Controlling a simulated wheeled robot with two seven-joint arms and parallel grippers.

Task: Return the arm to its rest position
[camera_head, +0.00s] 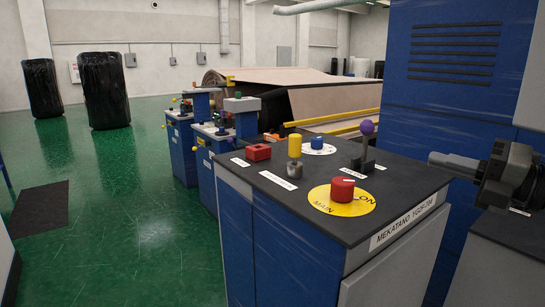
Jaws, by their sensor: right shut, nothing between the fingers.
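My right gripper (437,159) comes in from the right edge with its fingers pointing left. It is shut and empty, beside the right end of the control cabinet's dark top (385,207) and apart from the controls. On that top are a red button (342,190) on a yellow disc, a yellow knob (294,146), a blue knob (317,142) on a white disc, a purple-ball lever (366,128) and a red block (258,152). My left gripper is not in view.
A tall blue machine panel (450,100) stands behind my right gripper. Smaller control cabinets (182,150) stand further left. Two black wrapped rolls (104,90) stand at the back left. A dark mat (40,209) lies on the green floor, which is largely clear at left.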

